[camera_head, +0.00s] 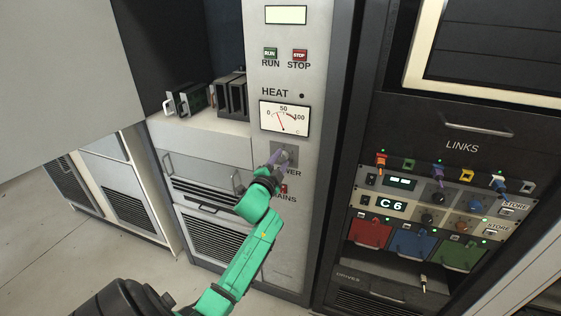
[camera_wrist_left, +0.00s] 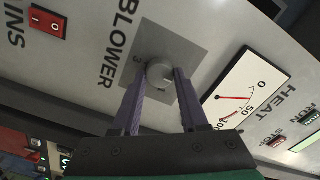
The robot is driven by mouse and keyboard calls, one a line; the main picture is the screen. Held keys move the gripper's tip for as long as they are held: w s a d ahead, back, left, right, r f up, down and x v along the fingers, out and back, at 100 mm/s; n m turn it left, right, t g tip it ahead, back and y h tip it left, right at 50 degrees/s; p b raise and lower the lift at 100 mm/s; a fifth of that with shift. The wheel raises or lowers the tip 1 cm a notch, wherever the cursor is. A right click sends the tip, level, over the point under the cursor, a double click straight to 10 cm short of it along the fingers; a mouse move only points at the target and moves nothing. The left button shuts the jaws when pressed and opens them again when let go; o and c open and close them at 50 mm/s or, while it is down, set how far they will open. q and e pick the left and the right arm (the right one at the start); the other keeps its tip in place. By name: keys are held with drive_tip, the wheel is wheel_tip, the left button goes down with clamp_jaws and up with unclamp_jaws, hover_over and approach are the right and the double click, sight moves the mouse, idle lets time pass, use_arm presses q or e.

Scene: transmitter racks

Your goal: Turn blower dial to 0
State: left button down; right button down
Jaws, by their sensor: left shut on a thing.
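The blower dial (camera_head: 289,153) is a grey round knob on a square grey plate on the pale rack panel, below the heat meter. In the left wrist view the dial (camera_wrist_left: 160,73) sits between the two purple fingers, and a "3" shows on its plate. My left gripper (camera_head: 277,160) is shut on the dial, one finger on each side. The gripper also shows in the left wrist view (camera_wrist_left: 160,88). The dial's pointer and other numbers cannot be made out. My right gripper is not in view.
The heat meter (camera_head: 284,117) is just above the dial, with the run button (camera_head: 270,54) and stop button (camera_head: 300,55) higher up. The red mains switch (camera_wrist_left: 48,22) is close below. The links rack (camera_head: 440,200) with plugs stands to the right.

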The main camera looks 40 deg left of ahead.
use_arm(q)
drive_tip(key=shift+c, duration=2.2)
unclamp_jaws()
drive_tip(key=b+v, duration=0.2)
drive_tip(key=v, duration=1.2)
drive_tip(key=shift+s, duration=0.25)
drive_tip(key=shift+d, duration=0.15)
